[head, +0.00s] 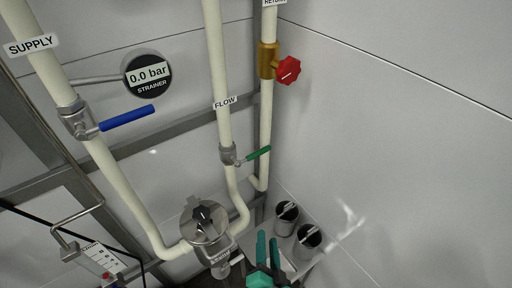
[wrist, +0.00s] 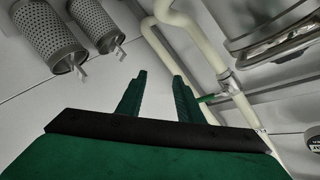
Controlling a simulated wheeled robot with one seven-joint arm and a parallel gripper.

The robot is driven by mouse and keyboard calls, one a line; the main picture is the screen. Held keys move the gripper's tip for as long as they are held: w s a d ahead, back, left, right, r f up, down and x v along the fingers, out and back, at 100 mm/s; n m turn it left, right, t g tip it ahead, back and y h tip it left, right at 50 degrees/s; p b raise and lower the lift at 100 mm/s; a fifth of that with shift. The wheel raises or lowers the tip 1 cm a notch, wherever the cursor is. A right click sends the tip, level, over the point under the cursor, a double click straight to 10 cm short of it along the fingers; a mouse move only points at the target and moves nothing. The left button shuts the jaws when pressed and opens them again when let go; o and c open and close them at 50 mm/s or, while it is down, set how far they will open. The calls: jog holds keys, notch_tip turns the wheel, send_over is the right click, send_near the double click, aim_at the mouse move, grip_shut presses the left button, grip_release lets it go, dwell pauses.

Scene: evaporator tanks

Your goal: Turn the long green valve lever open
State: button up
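The green valve lever (head: 258,153) sits on a metal valve body (head: 228,154) on the pipe labelled FLOW. The lever points right and slightly up, across the pipe. In the wrist view the green lever (wrist: 208,98) shows just right of my gripper's right finger, partly hidden behind it. My gripper (wrist: 157,85) is open, with nothing between its two green fingers. In the head view my gripper (head: 267,245) is at the bottom centre, below the lever and apart from it.
A blue lever (head: 127,118) is on the SUPPLY pipe, and a red knob (head: 289,70) is on the RETURN pipe. A round strainer (head: 205,221) sits below the pipes. Two metal mesh cylinders (head: 287,217) (head: 307,241) stand right of my gripper. The right wall (head: 400,150) is bare.

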jog(key=w+r+m+y, duration=0.25)
jog(key=w+r, duration=0.45)
jog(key=w, duration=0.4)
jog(key=m, duration=0.3)
send_near(253, 156)
jog(key=w+d+f, duration=0.2)
jog(key=w, duration=0.3)
jog(key=a+x, duration=0.1)
jog(key=x, duration=1)
jog(key=shift+r+y, duration=0.35)
jog(key=shift+y, duration=0.1)
jog(key=shift+s, duration=0.1)
grip_shut()
